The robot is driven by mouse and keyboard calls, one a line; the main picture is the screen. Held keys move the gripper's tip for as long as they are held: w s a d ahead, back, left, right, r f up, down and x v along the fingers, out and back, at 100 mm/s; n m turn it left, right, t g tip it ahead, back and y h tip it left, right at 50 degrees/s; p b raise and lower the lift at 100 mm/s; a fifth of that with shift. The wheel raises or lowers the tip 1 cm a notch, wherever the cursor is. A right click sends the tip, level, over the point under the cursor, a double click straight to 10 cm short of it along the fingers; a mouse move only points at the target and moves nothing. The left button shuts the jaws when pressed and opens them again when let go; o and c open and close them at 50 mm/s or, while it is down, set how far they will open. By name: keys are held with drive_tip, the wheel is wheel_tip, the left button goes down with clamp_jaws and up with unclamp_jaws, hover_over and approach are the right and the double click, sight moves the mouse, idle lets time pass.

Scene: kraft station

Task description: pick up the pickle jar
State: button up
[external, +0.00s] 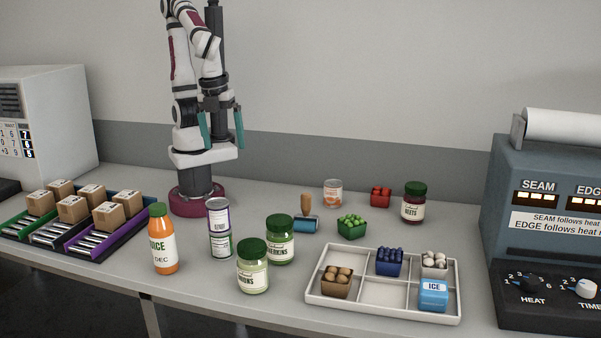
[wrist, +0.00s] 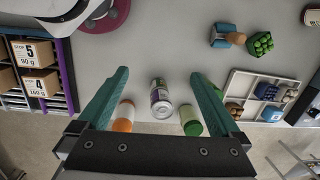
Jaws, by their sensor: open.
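No label reading "pickle" is legible. A green-lidded jar (external: 280,240) has a label ending in "ERKINS". A second green-lidded jar (external: 252,267), its label ending in "IONS", stands in front and to its left. Both are upright on the table. In the wrist view a green-lidded jar (wrist: 191,122) shows beside the right finger; I cannot tell which one it is. My gripper (external: 222,143) is open and empty, raised near my base, behind the jars and to their left. Its teal fingers are spread wide in the wrist view (wrist: 160,75).
Stacked cans (external: 219,232) and an orange juice bottle (external: 163,240) stand left of the jars. A white divided tray (external: 383,309) is at right. A beets jar (external: 413,203) stands farther back. Boxes on roller lanes (external: 73,208) are at left.

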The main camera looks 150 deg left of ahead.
drive_tip(key=w+a+f+m, duration=0.25)
drive_tip(key=w+m, duration=0.25)
drive_tip(key=w, duration=0.7)
drive_tip(key=m+h, duration=0.1)
drive_tip(key=m, duration=0.3)
hover_over(280, 247)
drive_tip(key=s+a, duration=0.2)
drive_tip(key=s, duration=0.1)
drive_tip(key=f, duration=0.4)
drive_tip(key=shift+w+d+f, duration=0.1)
drive_tip(key=shift+w+d, duration=0.1)
drive_tip(key=shift+d, duration=0.05)
drive_tip(key=f, duration=1.6)
drive_tip(key=shift+s, duration=0.25)
drive_tip(key=shift+r, duration=0.15)
clamp_jaws()
